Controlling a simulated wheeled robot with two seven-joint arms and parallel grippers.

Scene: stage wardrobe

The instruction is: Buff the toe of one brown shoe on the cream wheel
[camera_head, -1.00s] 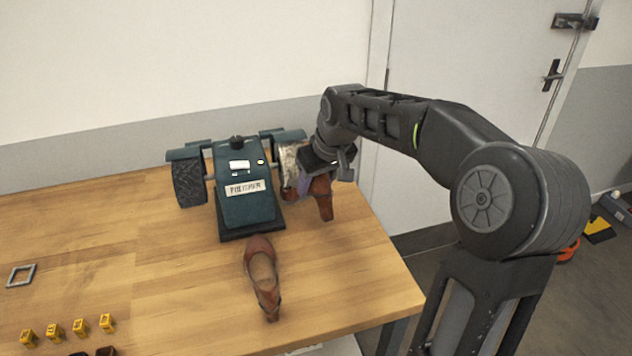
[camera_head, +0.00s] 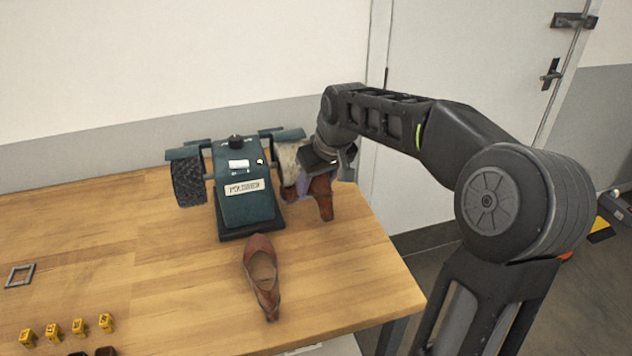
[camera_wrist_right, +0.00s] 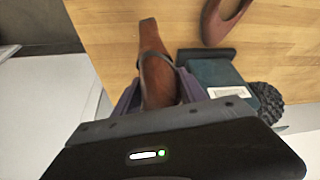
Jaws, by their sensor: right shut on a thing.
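One brown shoe (camera_head: 322,196) is held in my right gripper (camera_head: 308,180) at the right side of the polisher. The right wrist view shows this shoe (camera_wrist_right: 157,72) between the purple fingers. The cream wheel (camera_head: 289,162) is on the polisher's right side, right by the gripper; the gripper and shoe partly cover it, and I cannot tell whether the toe touches it. The other brown shoe (camera_head: 262,275) lies on the table in front of the polisher. The dark green polisher (camera_head: 245,200) stands on the table. My left gripper is not in view.
A dark bristly wheel (camera_head: 188,183) is on the polisher's left side. Several small yellow number blocks (camera_head: 79,327) and a grey square frame (camera_head: 20,275) are at the left of the wooden table (camera_head: 130,240). The table's right edge is close to the held shoe.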

